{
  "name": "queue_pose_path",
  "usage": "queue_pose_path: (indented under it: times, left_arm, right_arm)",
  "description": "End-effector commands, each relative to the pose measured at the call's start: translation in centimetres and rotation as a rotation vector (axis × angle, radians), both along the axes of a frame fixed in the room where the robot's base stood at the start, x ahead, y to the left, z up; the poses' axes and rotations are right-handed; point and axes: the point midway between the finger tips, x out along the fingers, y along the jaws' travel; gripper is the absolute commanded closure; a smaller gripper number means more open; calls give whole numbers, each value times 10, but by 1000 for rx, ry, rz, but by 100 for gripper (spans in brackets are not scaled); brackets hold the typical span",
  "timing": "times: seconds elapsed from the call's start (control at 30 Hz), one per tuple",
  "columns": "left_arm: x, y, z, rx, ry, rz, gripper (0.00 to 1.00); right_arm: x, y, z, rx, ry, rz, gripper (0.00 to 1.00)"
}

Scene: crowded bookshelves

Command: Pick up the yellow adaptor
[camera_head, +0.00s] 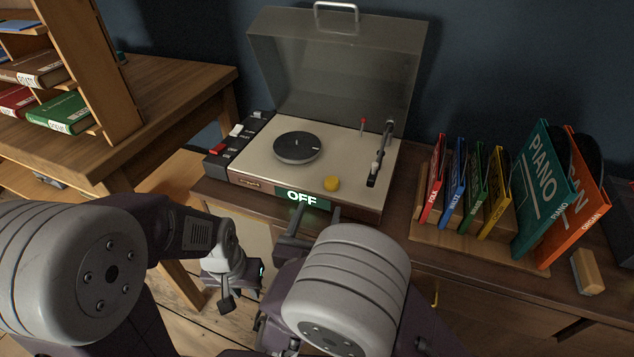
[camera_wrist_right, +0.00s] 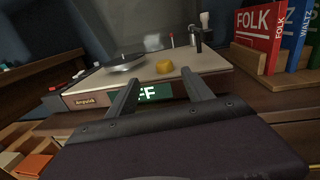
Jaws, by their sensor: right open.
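The yellow adaptor (camera_head: 332,183) is a small rounded piece on the front of the record player's pale deck (camera_head: 255,165), right of the dark platter (camera_head: 297,147). In the right wrist view the adaptor (camera_wrist_right: 165,67) shows beyond and between my fingertips. My right gripper (camera_head: 310,226) is open and empty, just in front of the player near the lit OFF sign (camera_head: 301,199); its two fingers (camera_wrist_right: 158,84) are spread in the wrist view. My left gripper (camera_head: 240,290) hangs low in front of the cabinet, away from the adaptor; its jaw opening is unclear.
The player's clear lid (camera_head: 340,65) stands raised behind the deck. The tonearm (camera_head: 380,155) is right of the adaptor. A wooden rack (camera_head: 465,248) of labelled record sleeves stands further right. A wooden desk with a bookshelf (camera_head: 105,70) is at left.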

Motion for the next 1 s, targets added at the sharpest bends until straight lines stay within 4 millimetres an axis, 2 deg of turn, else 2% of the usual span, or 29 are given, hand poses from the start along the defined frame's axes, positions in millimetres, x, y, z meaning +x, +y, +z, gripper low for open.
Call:
queue_pose_path:
  times: [0.2,0.43,0.57,0.7,0.97,1.0]
  left_arm:
    - [0,0,-10,0,0,0,71]
    - [0,0,-14,0,0,0,71]
    - [0,0,-27,0,0,0,71]
    - [0,0,-29,0,0,0,71]
    - [0,0,-28,0,0,0,71]
    - [0,0,-28,0,0,0,71]
  right_arm:
    - [30,-8,-2,4,0,-8,41]
    - [43,-11,-3,3,1,-7,41]
    - [66,-19,-9,5,1,-10,41]
    - [85,-22,-7,5,2,-8,41]
    - [89,-22,-5,3,3,-5,41]
    - [89,-22,-5,3,3,-5,52]
